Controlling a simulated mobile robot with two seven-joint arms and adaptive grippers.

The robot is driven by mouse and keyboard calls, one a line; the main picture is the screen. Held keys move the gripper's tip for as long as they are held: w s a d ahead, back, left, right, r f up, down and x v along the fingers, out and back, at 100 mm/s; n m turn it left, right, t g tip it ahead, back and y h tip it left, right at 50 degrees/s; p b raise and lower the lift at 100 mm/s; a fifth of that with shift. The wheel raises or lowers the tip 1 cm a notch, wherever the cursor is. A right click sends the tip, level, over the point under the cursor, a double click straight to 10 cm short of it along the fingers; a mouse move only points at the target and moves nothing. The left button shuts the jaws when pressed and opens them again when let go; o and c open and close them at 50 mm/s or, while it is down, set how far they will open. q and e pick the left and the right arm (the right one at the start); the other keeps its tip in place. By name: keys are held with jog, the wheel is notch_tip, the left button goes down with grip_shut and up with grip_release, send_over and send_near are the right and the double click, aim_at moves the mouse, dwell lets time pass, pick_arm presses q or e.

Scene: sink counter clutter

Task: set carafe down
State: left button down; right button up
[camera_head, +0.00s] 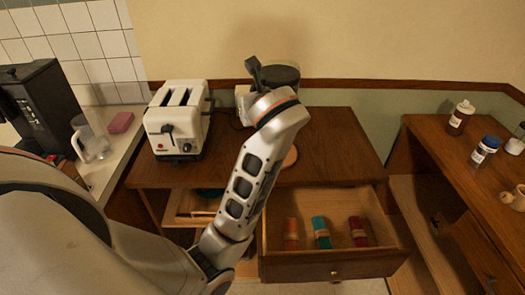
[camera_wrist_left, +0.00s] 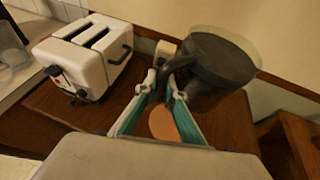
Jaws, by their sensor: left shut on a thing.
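The carafe (camera_wrist_left: 215,70) is dark and see-through with a black lid and handle. It shows at upper right in the left wrist view, and its upper part (camera_head: 281,75) shows behind my wrist in the head view. My left gripper (camera_wrist_left: 169,92) is shut on the carafe's handle, with teal pads on its fingers. In the head view my own arm hides the gripper and the carafe's lower part. I cannot tell whether its base touches the wooden top (camera_head: 330,140). A round orange-tan disc (camera_wrist_left: 163,124) lies on the top below the fingers. My right gripper is not in view.
A white toaster (camera_head: 178,120) stands left on the wooden top, and a small white object (camera_wrist_left: 165,50) is near the wall. An open drawer (camera_head: 335,270) holds several rolled bundles. Bottles (camera_head: 461,117) stand on the right cabinet. The top's right side looks clear.

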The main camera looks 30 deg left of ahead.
pick_arm(q)
notch_tip(320, 180, down, 17)
jog(key=shift+f, duration=0.1)
dwell(0.4)
jog(key=shift+f, duration=0.1)
jog(key=c, duration=2.2)
grip_release()
jog(key=shift+o, duration=0.3)
jog(key=v, duration=1.2)
